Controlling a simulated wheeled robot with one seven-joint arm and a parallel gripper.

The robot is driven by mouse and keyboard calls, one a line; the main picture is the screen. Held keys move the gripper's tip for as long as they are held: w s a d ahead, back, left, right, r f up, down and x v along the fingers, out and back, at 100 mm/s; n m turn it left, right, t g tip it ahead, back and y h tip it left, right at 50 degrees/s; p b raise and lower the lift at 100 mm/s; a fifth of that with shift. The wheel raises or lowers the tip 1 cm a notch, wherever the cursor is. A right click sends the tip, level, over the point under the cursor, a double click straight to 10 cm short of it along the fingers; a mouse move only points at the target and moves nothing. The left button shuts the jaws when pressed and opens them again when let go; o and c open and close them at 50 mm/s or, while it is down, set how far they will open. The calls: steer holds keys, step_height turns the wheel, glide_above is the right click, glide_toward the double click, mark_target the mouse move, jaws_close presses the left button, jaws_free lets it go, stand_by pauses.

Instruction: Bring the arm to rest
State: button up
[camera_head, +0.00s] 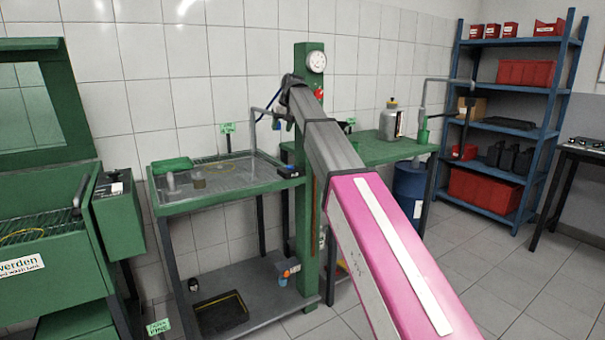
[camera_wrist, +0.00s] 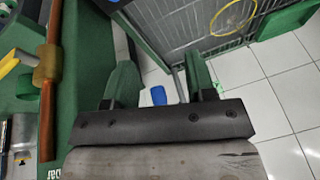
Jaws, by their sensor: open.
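My gripper (camera_wrist: 160,80) shows in the wrist view with its two green fingers apart and nothing held between them. Tiled floor and a small blue object (camera_wrist: 158,95) show beyond the gap. In the head view my pink and grey arm (camera_head: 385,240) stretches from the lower right up to the green column (camera_head: 307,190). I cannot tell whether the arm touches the column.
A green wash table (camera_head: 228,190) with a wire grid (camera_wrist: 215,45) stands left of the column, close to my gripper. A copper pipe (camera_wrist: 47,110) with a yellow handle is at the wrist view's left. A green bench (camera_head: 385,150) and blue shelf (camera_head: 510,130) stand right. Floor at right is clear.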

steer(key=s+d+f+m+h, duration=0.1)
steer(key=s+d+f, duration=0.35)
steer(key=f, duration=0.55)
steer(key=s+d+f+g, duration=0.1)
steer(key=s+d+f, duration=0.4)
steer(key=f, duration=0.6)
steer(key=s+d+f+m+h, duration=0.1)
steer(key=s+d+f, duration=0.4)
steer(key=f, duration=0.5)
steer(key=s+d+f, duration=0.4)
steer(key=s+f, duration=0.2)
steer(key=s, duration=0.1)
steer(key=s+d+f+m+g, duration=0.1)
steer(key=s+d+f, duration=0.3)
steer(key=s+f, duration=0.3)
steer(key=s+d+f+g+h, duration=0.1)
steer(key=s+d+f, duration=0.3)
steer(key=s+f, duration=0.3)
steer(key=shift+s+d+m, duration=0.3)
steer(key=shift+s+d, duration=0.05)
steer(key=shift+s, duration=0.55)
